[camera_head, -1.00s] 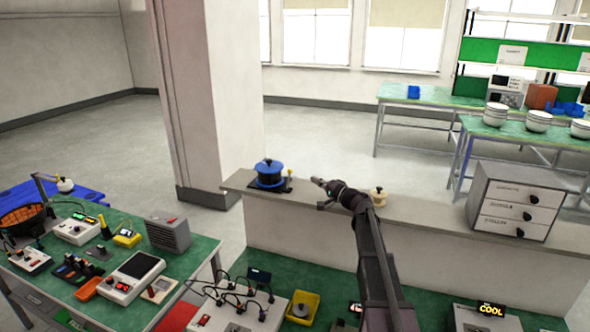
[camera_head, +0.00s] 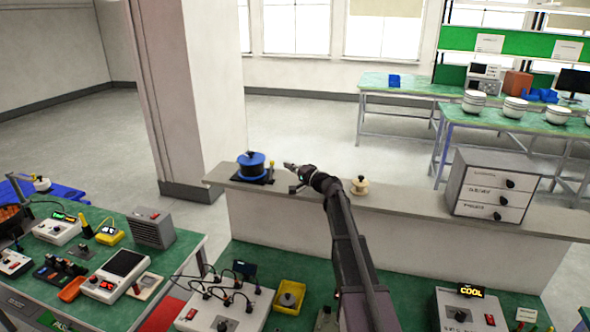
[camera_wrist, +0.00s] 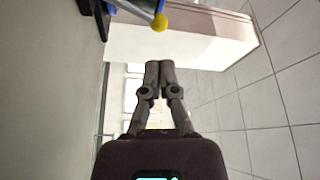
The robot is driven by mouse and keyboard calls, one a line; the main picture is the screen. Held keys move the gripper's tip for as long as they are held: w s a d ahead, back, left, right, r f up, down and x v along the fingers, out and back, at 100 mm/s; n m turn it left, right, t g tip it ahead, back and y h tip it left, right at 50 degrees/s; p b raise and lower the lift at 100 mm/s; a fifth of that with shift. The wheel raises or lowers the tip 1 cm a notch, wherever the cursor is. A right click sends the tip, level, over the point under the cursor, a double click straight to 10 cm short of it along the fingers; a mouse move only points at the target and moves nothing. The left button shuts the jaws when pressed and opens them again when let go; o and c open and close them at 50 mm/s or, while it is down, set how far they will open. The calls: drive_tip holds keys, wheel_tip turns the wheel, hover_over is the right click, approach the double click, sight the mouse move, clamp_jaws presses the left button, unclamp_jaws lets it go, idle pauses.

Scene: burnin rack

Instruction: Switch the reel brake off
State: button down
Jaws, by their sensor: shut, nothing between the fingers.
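The blue reel (camera_head: 251,166) with a black top knob sits on a black base on the grey ledge. A short lever, the reel brake (camera_head: 271,172), stands at the right side of the base. In the wrist view the lever ends in a yellow knob (camera_wrist: 159,22), with a blue edge of the reel (camera_wrist: 128,6) at the top left. My gripper (camera_head: 288,166) is just right of the lever, above the ledge. In the wrist view my gripper (camera_wrist: 158,66) has its fingers together and empty, with a visible gap to the yellow knob.
The ledge (camera_head: 400,203) also carries a cream lidded pot (camera_head: 360,186) and a grey drawer cabinet (camera_head: 494,186). A pillar (camera_head: 190,100) stands behind the ledge's left end. Benches with devices (camera_head: 120,265) are in front.

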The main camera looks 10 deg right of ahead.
sight(271, 171)
drive_tip(key=shift+x, duration=2.7)
drive_tip(key=shift+s+d, duration=0.1)
drive_tip(key=shift+d, duration=0.15)
